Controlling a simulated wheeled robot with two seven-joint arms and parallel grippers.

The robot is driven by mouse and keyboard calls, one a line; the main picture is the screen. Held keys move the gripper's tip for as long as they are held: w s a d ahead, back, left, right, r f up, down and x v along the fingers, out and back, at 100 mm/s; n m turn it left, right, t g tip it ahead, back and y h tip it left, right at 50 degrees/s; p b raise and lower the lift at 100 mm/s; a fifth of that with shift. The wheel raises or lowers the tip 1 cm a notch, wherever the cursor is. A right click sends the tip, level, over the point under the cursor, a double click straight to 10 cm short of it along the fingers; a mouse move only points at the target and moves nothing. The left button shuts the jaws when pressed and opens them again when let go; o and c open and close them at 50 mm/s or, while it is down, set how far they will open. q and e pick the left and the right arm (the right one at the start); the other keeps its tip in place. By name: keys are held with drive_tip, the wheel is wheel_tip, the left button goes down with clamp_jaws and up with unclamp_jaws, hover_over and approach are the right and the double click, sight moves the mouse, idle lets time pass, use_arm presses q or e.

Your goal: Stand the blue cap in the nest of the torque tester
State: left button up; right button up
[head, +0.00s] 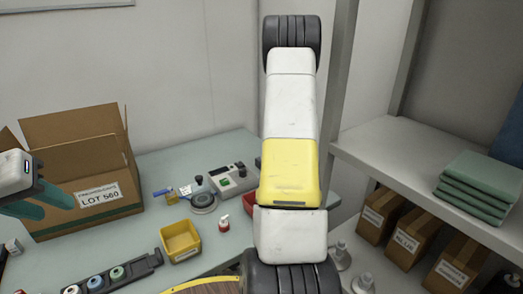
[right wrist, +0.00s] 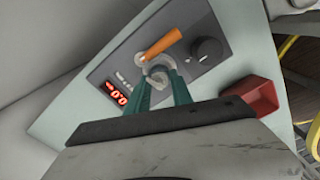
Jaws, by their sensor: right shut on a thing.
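In the right wrist view, a dark panel with a red display (right wrist: 117,93), black knob (right wrist: 208,50) and orange lever (right wrist: 160,43) appears to be the torque tester (right wrist: 190,68). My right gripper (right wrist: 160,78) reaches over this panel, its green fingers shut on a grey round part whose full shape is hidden. My left gripper (head: 50,208) is at the left edge, fingers apart, nothing visible between them.
An open cardboard box (head: 85,170) stands behind the left gripper. A shelf (head: 400,150) with folded cloths stands right.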

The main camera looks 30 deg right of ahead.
drive_tip(key=shift+f, duration=0.25)
idle(0.3)
drive_tip(key=shift+f, duration=0.3)
drive_tip(key=shift+f, duration=0.1)
idle(0.5)
drive_tip(key=o, duration=0.9)
drive_tip(key=shift+r, duration=3.5)
